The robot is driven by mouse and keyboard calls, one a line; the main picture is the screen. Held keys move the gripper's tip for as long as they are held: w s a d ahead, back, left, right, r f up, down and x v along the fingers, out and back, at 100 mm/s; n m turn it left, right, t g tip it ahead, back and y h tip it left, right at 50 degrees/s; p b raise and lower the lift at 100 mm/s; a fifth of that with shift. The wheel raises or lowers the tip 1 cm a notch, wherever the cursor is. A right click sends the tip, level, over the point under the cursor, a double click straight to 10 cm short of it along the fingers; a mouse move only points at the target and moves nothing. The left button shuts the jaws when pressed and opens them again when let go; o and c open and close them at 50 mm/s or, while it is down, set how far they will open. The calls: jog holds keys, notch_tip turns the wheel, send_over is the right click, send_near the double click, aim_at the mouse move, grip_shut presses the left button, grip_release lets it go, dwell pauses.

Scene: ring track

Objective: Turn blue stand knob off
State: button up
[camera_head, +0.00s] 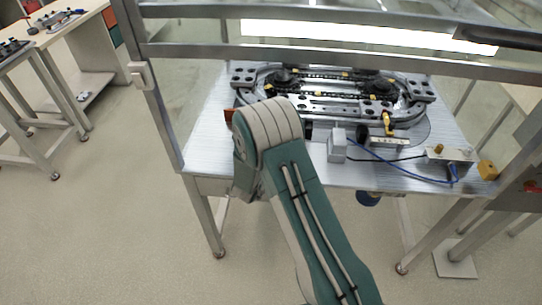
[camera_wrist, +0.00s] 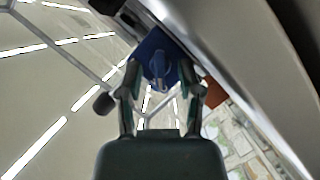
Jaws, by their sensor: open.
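A blue block-shaped stand (camera_wrist: 148,42) shows at the top middle of the wrist view. A lighter blue knob (camera_wrist: 159,66) sits on its face. My gripper (camera_wrist: 160,78) is open, with one finger on each side of the knob. I cannot tell whether either finger touches it. In the head view my arm covers the gripper, and I cannot make out the blue stand or the knob there.
A metal table (camera_head: 210,145) carries an oval ring track (camera_head: 330,105). A grey box (camera_head: 337,145), a blue cable and a yellow block (camera_head: 488,170) are near its front right. An orange-red part (camera_wrist: 214,92) is right of my gripper. A metal frame post (camera_head: 150,90) stands at left.

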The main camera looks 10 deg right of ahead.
jog(key=v, duration=1.2)
notch_tip(320, 180, up, 19)
jog(key=s+a+m+g+y, duration=0.1)
jog(key=s+a+y, duration=0.15)
jog(key=y, duration=0.75)
jog(key=s+d+r+g, duration=0.2)
jog(key=s+d, duration=0.1)
jog(key=s, duration=0.5)
jog(key=s+d+r+m+g+h, duration=0.1)
jog(key=s+d, duration=0.3)
jog(key=s, duration=0.4)
jog(key=s+d+r+g, duration=0.2)
jog(key=s+d+r, duration=0.1)
jog(key=s, duration=0.5)
jog(key=shift+s+d+r+m+g, duration=0.25)
jog(key=shift+r+m+g, duration=0.05)
jog(key=shift+r+m, duration=0.15)
